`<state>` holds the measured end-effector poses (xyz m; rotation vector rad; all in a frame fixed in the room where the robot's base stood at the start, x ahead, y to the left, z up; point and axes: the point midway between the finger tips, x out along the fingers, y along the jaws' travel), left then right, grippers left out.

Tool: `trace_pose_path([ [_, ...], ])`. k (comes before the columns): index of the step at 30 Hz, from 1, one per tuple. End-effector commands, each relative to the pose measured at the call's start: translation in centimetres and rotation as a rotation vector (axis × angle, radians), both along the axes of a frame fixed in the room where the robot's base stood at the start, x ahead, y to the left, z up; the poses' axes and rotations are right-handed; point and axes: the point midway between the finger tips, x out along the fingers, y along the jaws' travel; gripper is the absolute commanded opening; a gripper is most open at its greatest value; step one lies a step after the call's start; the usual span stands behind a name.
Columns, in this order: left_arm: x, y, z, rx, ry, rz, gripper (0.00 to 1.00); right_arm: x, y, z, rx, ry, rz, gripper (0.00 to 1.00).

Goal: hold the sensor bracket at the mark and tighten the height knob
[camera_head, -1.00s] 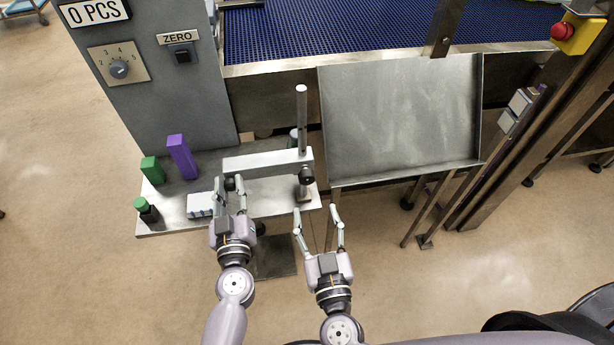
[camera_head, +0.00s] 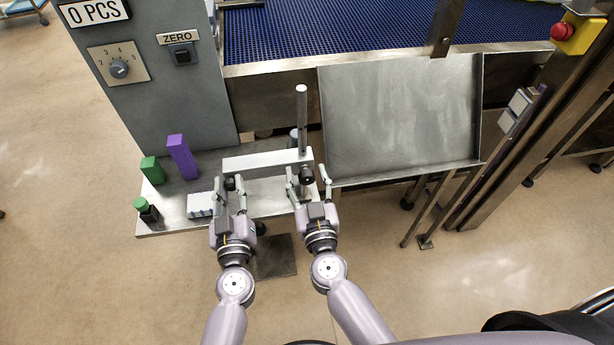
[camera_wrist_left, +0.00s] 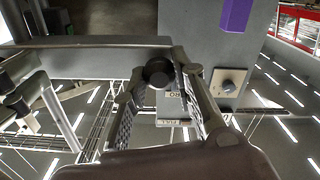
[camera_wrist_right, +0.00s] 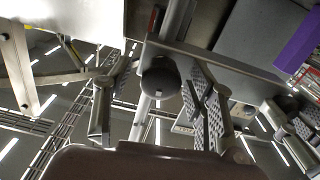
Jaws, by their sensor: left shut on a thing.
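The sensor bracket (camera_head: 268,161) is a pale grey bar running left from an upright metal post (camera_head: 302,115). A small black round part (camera_wrist_left: 158,72) shows at its left end. My left gripper (camera_head: 230,182) is shut on the bracket's left end, around that black part. The black height knob (camera_head: 307,174) sits at the bracket's post end; it also shows in the right wrist view (camera_wrist_right: 160,78). My right gripper (camera_head: 308,178) is open, its fingers on either side of the knob with visible gaps. I cannot make out the height mark.
A grey control cabinet (camera_head: 165,100) is behind. An empty metal tray (camera_head: 400,115) lies right of the post.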

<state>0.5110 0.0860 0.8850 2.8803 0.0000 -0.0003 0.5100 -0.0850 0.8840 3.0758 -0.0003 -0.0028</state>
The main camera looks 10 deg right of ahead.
Motion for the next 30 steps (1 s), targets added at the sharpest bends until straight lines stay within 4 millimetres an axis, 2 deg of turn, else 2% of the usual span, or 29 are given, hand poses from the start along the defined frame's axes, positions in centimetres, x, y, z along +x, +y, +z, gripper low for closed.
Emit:
trace_pose_path([
  [2,0.05,0.02,0.15,-0.001,-0.003,0.001,0.00,-0.02,0.00,0.02,0.000,0.000,0.000,0.45],
  [21,0.05,0.01,0.15,-0.001,-0.003,0.001,0.00,-0.04,0.01,0.02,0.000,0.000,0.000,0.02],
  [30,0.05,0.02,0.15,-0.001,-0.003,0.001,0.00,-0.04,0.01,0.04,0.036,-0.001,0.000,0.02],
])
